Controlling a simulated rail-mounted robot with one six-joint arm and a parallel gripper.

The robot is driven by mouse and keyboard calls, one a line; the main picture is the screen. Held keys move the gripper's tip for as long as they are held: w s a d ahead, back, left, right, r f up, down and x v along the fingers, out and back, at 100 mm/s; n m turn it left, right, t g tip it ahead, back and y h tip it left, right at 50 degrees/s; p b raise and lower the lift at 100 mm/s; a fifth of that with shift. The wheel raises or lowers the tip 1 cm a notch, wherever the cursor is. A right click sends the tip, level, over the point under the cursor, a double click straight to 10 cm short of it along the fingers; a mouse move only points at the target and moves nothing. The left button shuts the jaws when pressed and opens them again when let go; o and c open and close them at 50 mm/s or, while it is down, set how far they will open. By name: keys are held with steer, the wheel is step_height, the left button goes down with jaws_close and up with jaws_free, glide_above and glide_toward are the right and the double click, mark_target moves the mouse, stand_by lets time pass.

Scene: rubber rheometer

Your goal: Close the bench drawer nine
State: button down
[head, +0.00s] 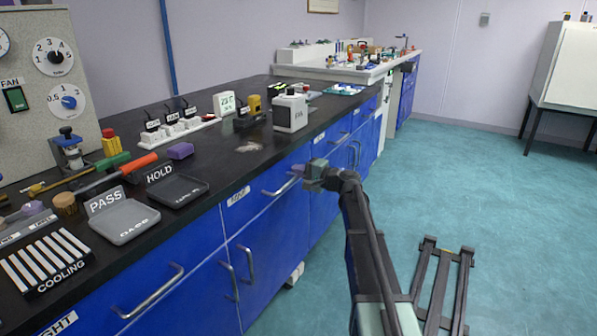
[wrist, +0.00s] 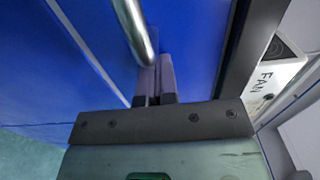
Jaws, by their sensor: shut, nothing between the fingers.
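A blue bench drawer front (head: 262,212) with a small white label, too blurred to read surely, is in the middle of the head view. It has a metal bar handle (head: 283,184), which also shows at the top of the wrist view (wrist: 135,32). The front looks close to flush with the bench; I cannot tell whether a gap remains. My gripper (head: 306,172) is at the right end of this front, beside the handle. Contact is unclear.
A drawer labelled with letters ending in GHT (head: 150,300) is nearer, at lower left. The black benchtop (head: 220,165) above carries trays, tools and a white FAN box (head: 291,110).

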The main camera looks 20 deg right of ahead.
steer(key=shift+w+r, duration=0.1)
steer(key=shift+w, duration=0.2)
steer(key=v, duration=1.5)
steer(key=s+a+f+n+g+h, duration=0.65)
steer(key=s+a+f+g, duration=0.45)
steer(key=s+a+f, duration=0.5)
steer(key=s+a+n+g+h+p, duration=0.25)
steer(key=s+a+n+h, duration=0.2)
steer(key=s+a, duration=0.45)
step_height(320, 180, up, 38)
steer(key=d+m+p, duration=0.1)
steer(key=p, duration=3.6)
steer(key=shift+s+d+h, duration=0.2)
steer(key=shift+s+h, duration=0.1)
steer(key=shift+s, duration=0.1)
